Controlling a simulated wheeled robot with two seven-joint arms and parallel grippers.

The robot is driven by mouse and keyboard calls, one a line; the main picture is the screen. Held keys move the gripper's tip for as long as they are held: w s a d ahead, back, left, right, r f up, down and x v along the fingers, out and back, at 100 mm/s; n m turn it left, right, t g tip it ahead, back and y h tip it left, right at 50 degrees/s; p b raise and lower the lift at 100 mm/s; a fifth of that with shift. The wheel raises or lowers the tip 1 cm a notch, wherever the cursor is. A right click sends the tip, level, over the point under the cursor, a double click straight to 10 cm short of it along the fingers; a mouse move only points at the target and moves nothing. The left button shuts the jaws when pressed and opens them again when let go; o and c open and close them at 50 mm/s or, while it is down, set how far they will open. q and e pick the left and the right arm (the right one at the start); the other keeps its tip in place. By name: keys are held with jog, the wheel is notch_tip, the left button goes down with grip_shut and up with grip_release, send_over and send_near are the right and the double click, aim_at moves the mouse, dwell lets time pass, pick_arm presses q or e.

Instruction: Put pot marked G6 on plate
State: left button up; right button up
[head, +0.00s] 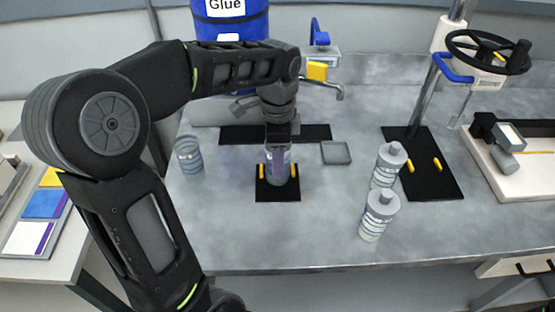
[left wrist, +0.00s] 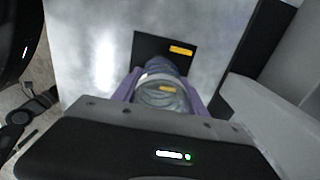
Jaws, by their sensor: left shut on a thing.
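My left gripper (head: 278,162) points down and is shut on a clear pot (head: 279,177). The pot is upright between two yellow pegs, over a small black square plate (head: 278,196). I cannot tell whether its base touches the plate. In the left wrist view the pot (left wrist: 163,96) sits between the purple-edged fingers, with the black plate (left wrist: 147,45) beyond it. No G6 mark is readable. A second clear pot (head: 188,156) stands open to the left. My right gripper is out of view.
Two grey-lidded bottles (head: 388,166) and (head: 378,216) stand right of the plate. A small grey square tray (head: 336,153) lies behind. A press with a handwheel (head: 488,51) stands at the right. A blue glue drum (head: 231,22) is at the back. The front bench is clear.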

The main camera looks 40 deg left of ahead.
pick_arm(q)
jog(key=shift+f, duration=0.7)
jog(key=shift+f, duration=0.2)
jog(key=o, duration=1.4)
jog(key=shift+o, duration=0.2)
jog(key=shift+r, duration=0.2)
notch_tip(320, 180, up, 12)
jog(key=p, duration=0.2)
jog(key=shift+p, duration=0.4)
